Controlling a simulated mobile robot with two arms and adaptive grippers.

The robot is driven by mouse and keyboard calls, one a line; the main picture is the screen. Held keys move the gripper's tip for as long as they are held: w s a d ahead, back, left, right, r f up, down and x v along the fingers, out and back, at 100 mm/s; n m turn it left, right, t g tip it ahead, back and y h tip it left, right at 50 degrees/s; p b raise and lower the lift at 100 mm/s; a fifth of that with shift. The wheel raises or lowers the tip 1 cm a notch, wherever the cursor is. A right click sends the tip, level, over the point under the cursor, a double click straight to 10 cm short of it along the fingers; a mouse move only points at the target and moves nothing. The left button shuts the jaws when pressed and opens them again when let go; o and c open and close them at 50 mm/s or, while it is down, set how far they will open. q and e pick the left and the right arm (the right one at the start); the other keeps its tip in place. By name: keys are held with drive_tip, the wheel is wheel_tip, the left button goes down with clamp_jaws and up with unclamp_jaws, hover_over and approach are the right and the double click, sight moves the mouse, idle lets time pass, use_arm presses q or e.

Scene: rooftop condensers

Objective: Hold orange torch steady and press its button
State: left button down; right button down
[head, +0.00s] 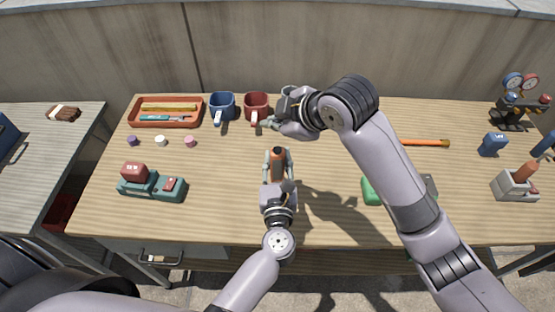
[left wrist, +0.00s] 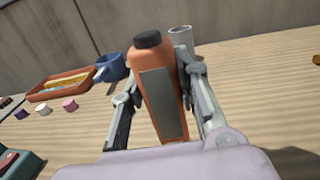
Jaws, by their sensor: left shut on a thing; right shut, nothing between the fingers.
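The orange torch (head: 277,168) stands roughly upright over the middle of the table, its dark cap at the top. In the left wrist view the torch (left wrist: 158,90) shows a grey panel facing the camera. My left gripper (head: 277,178) is shut on the torch, one finger on each side of its body. My right gripper (head: 272,124) is shut and empty, beyond the torch near the red mug, apart from the torch in the picture. I cannot make out the torch's button.
A red mug (head: 257,104), blue mug (head: 221,105) and red tray (head: 136,115) stand along the back. Small caps (head: 160,141) and a teal device (head: 165,190) lie left. My right arm partly hides a green object (head: 371,190). An orange-handled tool (head: 428,142) lies right.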

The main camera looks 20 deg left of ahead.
use_arm(q)
drive_tip(key=shift+f, duration=0.2)
use_arm(e)
drive_tip(key=shift+r, duration=0.3)
use_arm(q)
drive_tip(key=c, duration=1.2)
unclamp_jaws()
drive_tip(key=shift+r, duration=0.1)
drive_tip(key=shift+o, duration=0.8)
drive_tip(key=o, duration=0.3)
drive_tip(key=shift+o, duration=0.2)
